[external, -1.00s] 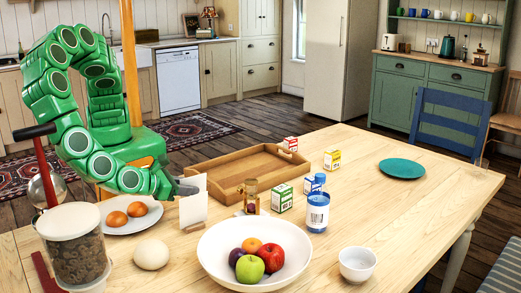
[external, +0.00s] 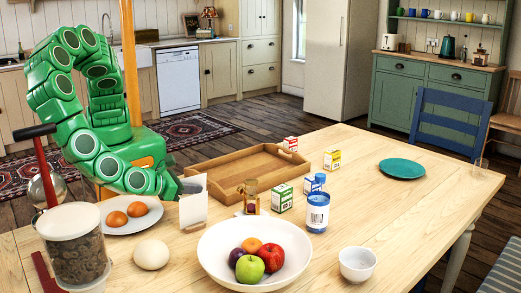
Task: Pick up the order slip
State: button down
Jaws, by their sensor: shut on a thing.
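The order slip (external: 194,208) is a white upright card on the wooden table (external: 420,215), left of the middle. A small wooden stand (external: 195,227) shows at its foot. My gripper (external: 188,187) reaches in from the left and is shut on the order slip near its upper left part. The fingertips are small and partly hidden by the card. I cannot tell whether the slip's lower edge is clear of the stand.
A plate of eggs (external: 148,224) lies under my wrist. A fruit bowl (external: 215,262), an hourglass (external: 250,196) and a wooden tray (external: 205,172) stand close to the slip. A glass jar (external: 78,255) is at front left. The table's right side is mostly clear.

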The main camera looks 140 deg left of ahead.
jog(key=shift+r, duration=0.1)
jog(key=shift+r, duration=0.55)
notch_tip(320, 180, up, 2)
jog(key=shift+r, duration=0.1)
jog(key=s+d+r, duration=0.2)
jog(key=s+r, duration=0.7)
jog(key=s, duration=0.4)
jog(key=shift+s+r, duration=0.3)
jog(key=shift+s, duration=0.1)
